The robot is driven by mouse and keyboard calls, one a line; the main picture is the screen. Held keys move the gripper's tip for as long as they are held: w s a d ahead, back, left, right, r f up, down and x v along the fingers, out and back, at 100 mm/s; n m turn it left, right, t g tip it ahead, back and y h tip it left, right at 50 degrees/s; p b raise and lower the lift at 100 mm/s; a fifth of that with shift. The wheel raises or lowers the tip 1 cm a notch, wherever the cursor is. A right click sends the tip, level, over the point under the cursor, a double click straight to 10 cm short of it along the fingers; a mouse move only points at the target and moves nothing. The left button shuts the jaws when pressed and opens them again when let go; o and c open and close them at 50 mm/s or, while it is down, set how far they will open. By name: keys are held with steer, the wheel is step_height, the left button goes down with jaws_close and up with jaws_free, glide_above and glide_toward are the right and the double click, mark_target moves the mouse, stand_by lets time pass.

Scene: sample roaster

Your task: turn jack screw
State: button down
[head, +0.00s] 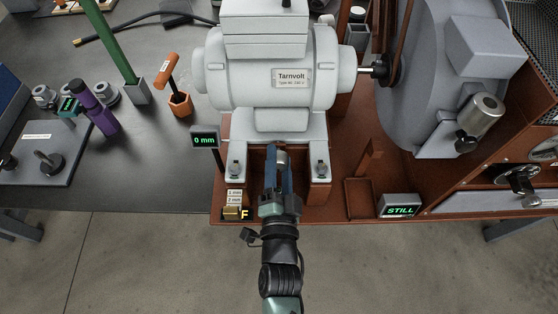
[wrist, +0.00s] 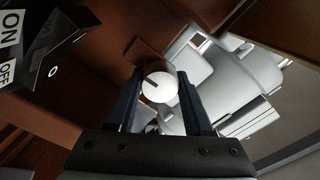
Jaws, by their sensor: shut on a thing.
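The jack screw's round pale knob (wrist: 159,87), with a dark line on its face, sits between the two fingers of my gripper (wrist: 161,78) in the wrist view. My gripper is shut on it. In the head view my gripper (head: 277,160) reaches in between the two feet of the grey Tarnvolt motor (head: 262,70), and only part of the knob (head: 283,157) shows beside the fingers. A small display (head: 205,141) left of the motor reads 0 mm. The screw's shaft is hidden.
Bolts hold the motor feet on both sides of my gripper. A STILL display (head: 400,208) stands at the right front. An orange-handled tool (head: 167,70) stands in a holder at left.

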stand_by(0.4)
steer(key=shift+c, duration=1.4)
jaws_free()
steer(key=s, duration=1.3)
